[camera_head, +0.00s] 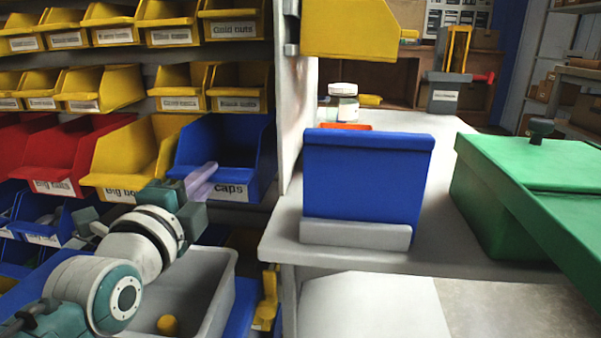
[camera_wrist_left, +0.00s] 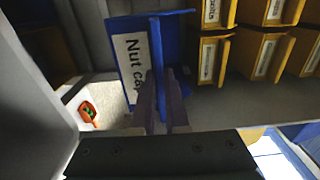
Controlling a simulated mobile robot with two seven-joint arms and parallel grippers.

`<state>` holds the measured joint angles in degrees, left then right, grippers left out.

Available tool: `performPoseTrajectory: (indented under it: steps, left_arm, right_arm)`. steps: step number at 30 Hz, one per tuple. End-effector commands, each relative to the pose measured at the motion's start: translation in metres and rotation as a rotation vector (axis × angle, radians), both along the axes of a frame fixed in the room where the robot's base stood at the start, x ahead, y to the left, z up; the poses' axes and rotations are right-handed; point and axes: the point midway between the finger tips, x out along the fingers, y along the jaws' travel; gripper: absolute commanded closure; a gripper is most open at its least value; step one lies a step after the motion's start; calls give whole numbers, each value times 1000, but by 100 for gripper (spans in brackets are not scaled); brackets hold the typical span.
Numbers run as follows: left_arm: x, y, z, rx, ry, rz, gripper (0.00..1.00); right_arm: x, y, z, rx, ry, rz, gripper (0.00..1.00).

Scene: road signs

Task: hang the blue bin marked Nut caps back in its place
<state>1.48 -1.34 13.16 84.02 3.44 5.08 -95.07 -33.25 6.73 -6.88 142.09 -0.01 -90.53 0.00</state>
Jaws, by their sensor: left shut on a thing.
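The blue bin marked Nut caps (camera_head: 228,140) is at the right end of the third row of the rack, beside a yellow bin (camera_head: 135,150). My left gripper (camera_head: 201,182) is shut on its front wall and covers part of the label, leaving "caps" readable. My right gripper is not in view.
A grey upright panel (camera_head: 295,90) stands close to the bin's right. A grey tub (camera_head: 190,295) is below. The bench holds another blue container (camera_head: 365,180), a jar (camera_head: 343,100) and a green box (camera_head: 500,200). Yellow bins (camera_head: 238,88) hang just above.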

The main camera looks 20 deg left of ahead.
Motion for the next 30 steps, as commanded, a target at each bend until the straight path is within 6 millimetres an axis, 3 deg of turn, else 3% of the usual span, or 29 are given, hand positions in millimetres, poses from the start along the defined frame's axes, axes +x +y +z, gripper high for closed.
performPoseTrajectory:
  steps: [30]
  left_arm:
    - [0, 0, -17, 1, -4, 0, 100]
  right_arm:
    - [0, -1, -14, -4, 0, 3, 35]
